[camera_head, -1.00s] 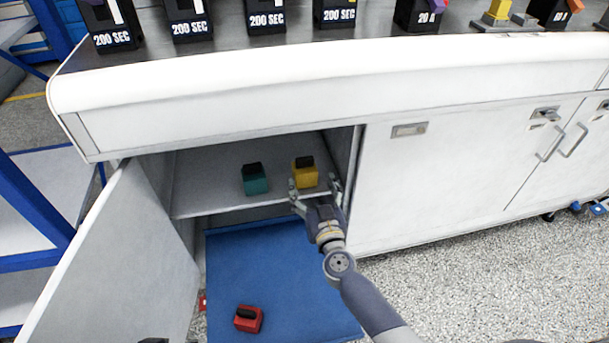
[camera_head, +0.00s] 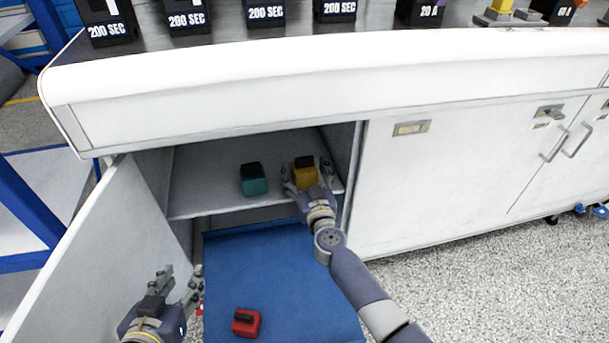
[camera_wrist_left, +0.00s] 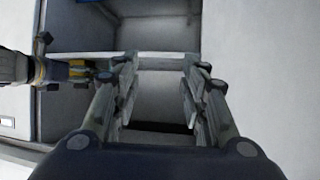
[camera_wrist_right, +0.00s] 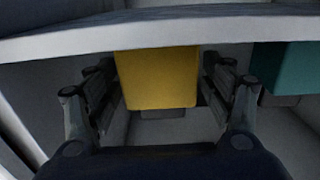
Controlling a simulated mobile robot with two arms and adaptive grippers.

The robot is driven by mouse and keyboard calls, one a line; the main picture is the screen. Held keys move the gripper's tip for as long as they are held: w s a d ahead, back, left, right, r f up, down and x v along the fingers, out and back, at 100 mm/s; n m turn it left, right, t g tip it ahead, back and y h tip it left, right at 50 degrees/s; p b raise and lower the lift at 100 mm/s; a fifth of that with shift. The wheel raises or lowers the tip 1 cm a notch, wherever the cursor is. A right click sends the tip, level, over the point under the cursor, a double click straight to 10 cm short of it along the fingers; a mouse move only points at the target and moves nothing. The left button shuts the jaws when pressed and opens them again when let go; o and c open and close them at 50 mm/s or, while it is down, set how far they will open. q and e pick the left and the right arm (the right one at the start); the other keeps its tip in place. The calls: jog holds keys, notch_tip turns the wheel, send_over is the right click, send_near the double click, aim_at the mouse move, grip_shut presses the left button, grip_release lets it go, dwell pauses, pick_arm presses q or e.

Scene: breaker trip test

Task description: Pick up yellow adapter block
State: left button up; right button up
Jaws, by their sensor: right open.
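The yellow adapter block (camera_head: 304,172), with a black top, sits on the shelf inside the open cabinet. My right gripper (camera_head: 311,181) is at the shelf, its open fingers reaching to both sides of the block. In the right wrist view the block (camera_wrist_right: 158,78) shows between the open fingers (camera_wrist_right: 160,95), with a gap visible on each side. My left gripper (camera_head: 178,284) is low at the left, near the open cabinet door, open and empty. In the left wrist view its fingers (camera_wrist_left: 158,95) are apart with nothing between them.
A teal block (camera_head: 254,180) stands on the shelf just left of the yellow one. A red block (camera_head: 246,322) lies on the blue mat (camera_head: 275,265) below. The open cabinet door (camera_head: 110,250) is at the left. The white counter (camera_head: 330,85) overhangs the shelf.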

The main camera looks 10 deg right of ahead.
jog(key=shift+w, duration=0.25)
jog(key=shift+c, duration=0.6)
grip_shut()
jog(key=shift+w+r, duration=0.1)
jog(key=shift+r, duration=0.15)
